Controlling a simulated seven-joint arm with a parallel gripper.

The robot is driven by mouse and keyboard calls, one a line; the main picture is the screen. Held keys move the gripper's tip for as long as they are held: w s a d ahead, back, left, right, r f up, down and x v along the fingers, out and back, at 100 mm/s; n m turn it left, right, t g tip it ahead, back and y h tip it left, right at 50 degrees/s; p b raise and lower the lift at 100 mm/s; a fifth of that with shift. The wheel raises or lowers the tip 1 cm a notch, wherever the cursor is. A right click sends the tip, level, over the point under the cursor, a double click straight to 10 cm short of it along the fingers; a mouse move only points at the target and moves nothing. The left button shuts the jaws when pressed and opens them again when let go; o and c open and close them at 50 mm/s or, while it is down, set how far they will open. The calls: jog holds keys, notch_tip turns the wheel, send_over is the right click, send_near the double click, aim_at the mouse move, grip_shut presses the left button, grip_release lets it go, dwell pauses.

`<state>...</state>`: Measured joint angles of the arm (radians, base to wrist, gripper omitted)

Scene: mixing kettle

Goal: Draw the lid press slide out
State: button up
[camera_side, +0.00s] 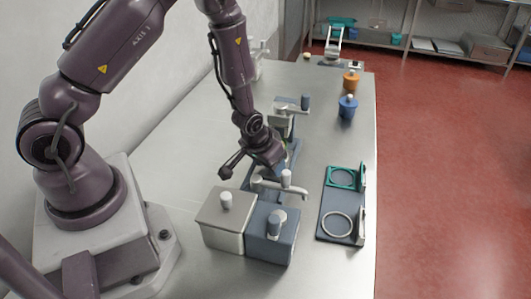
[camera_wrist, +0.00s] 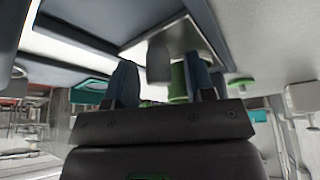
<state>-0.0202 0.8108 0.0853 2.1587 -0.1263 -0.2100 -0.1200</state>
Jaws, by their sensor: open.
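What looks like the lid press, a blue-grey and metal apparatus (camera_side: 292,106), stands mid-table behind the two boxes in the side view. My arm hides much of it, and I cannot single out its slide for sure. My gripper (camera_side: 277,166) is low beside this apparatus; its fingertips are hard to make out there. In the wrist view my gripper (camera_wrist: 163,74) shows two blue-grey fingers spread apart. A grey rounded knob (camera_wrist: 158,58) shows in the gap beyond them, with a green part (camera_wrist: 178,80) near it. I see nothing clamped, and contact with the knob cannot be told.
A light metal lidded box (camera_side: 222,222) and a blue-grey box (camera_side: 270,235) stand at the front. A holder with rings (camera_side: 328,208) is to the right. Blue (camera_side: 347,107) and orange (camera_side: 351,80) knobbed pots stand at the back right. Table between is clear.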

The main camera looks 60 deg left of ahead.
jog(key=v, duration=1.2)
jog(key=shift+s+r, duration=0.2)
jog(key=shift+r, duration=0.1)
jog(key=shift+d, duration=0.15)
jog(key=shift+a+f, duration=0.1)
jog(key=shift+a, duration=0.1)
jog(key=w+a+g+h, duration=0.1)
jog(key=w+g, duration=0.3)
jog(key=w, duration=0.1)
notch_tip(320, 180, down, 13)
jog(key=shift+s+r, duration=0.15)
jog(key=shift+r, duration=0.1)
